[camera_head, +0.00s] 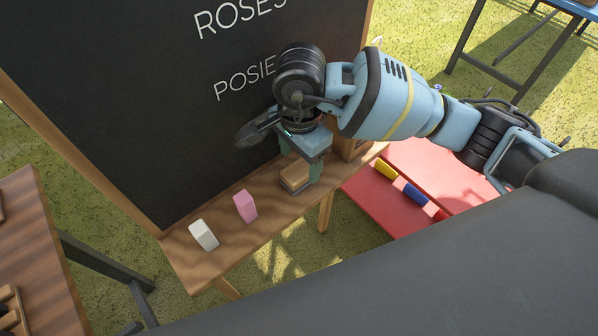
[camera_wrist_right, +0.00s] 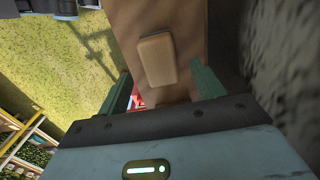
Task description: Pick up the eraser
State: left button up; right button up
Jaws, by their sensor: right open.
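The eraser (camera_head: 294,174), a tan wooden block with a grey underside, lies on the wooden ledge (camera_head: 272,222) below the blackboard. My right gripper (camera_head: 303,166) is open and empty, pointing down just over the eraser. One green finger shows on the eraser's right side; the other is mostly hidden by the gripper. In the right wrist view the eraser (camera_wrist_right: 157,60) lies ahead of the gap between the two green fingers of the right gripper (camera_wrist_right: 166,82). I cannot tell whether either finger touches it. My left gripper is not in view.
The blackboard (camera_head: 150,120) rises close behind. A wooden box (camera_head: 352,146) stands right of the eraser. A red surface (camera_head: 372,202) holds yellow and blue pieces.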

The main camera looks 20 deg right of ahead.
aim_at(299, 169)
jog(key=shift+a+f, duration=0.1)
jog(key=shift+f, duration=2.3)
jog(key=shift+c, duration=0.2)
jog(key=c, duration=1)
